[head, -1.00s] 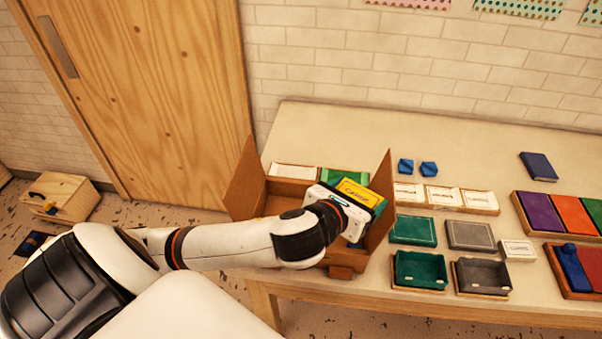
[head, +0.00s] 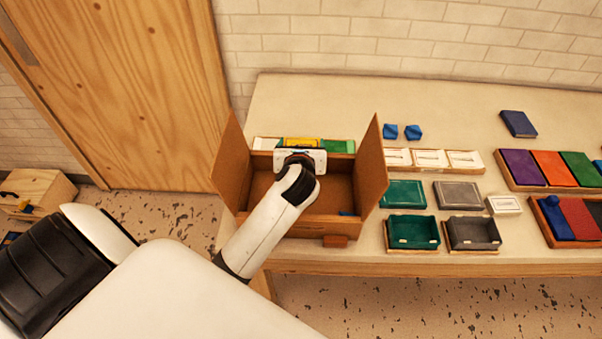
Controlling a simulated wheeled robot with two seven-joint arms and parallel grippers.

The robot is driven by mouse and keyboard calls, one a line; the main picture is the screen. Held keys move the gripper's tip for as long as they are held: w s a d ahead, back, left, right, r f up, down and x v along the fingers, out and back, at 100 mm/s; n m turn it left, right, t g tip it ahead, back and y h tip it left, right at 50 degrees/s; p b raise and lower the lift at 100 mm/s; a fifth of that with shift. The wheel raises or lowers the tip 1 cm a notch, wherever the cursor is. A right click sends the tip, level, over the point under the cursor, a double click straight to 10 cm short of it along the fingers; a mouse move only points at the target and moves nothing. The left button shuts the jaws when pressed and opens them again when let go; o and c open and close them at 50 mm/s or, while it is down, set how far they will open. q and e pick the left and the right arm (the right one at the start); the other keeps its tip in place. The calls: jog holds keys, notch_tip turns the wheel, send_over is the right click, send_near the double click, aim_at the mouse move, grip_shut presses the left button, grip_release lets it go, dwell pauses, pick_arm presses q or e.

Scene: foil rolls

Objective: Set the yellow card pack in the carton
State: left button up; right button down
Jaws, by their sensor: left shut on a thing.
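The brown carton (head: 355,228) stands open at the left end of the table, its side flaps raised on the left and right. My left gripper (head: 299,149) is over the back part of the carton, seen from behind. It is shut on the yellow card pack (head: 297,142), of which only a strip shows past the gripper. The fingers are hidden, and I cannot tell how high the pack is above the carton. A small blue thing (head: 346,213) shows inside the carton at the front right. My right gripper is out of view.
White and green packs (head: 341,146) lie behind the carton. To its right are green (head: 404,194) and grey packs, open trays (head: 413,231), white cards (head: 430,159) and two small blue pieces (head: 413,132).

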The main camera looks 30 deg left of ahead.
pick_arm(q)
notch_tip(320, 180, down, 9)
jog(key=shift+d+r, duration=0.1)
jog(key=shift+r, duration=0.05)
dwell(0.4)
jog(key=shift+f, duration=0.6)
jog(key=o, duration=0.9)
jog(key=shift+o, duration=0.2)
jog(key=shift+r, duration=0.1)
jog(key=shift+r, duration=0.25)
jog(key=b+v, duration=0.1)
jog(key=v, duration=1.1)
jog(key=shift+r, duration=0.3)
